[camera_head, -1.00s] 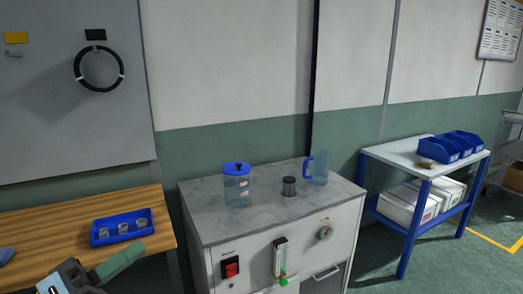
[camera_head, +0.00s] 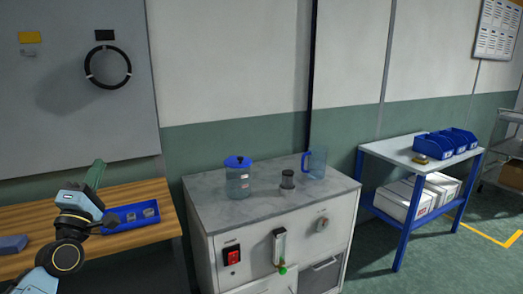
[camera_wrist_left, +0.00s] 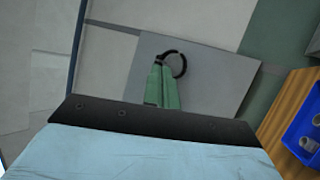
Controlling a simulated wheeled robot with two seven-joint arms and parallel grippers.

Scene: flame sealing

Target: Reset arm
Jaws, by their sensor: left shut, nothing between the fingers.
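My left gripper (camera_head: 95,174) is raised at the left of the head view, in front of the wooden bench, with its green fingers pointing up. The fingers are shut with nothing between them. In the left wrist view the shut green fingers (camera_wrist_left: 162,86) point toward the grey wall panel, overlapping the black ring in the picture. My left arm hides part of the blue tray (camera_head: 137,216) on the bench. My right gripper is in neither view.
A black ring (camera_head: 88,68) hangs on the wall panel. A blue-legged cart (camera_head: 395,160) stands right.

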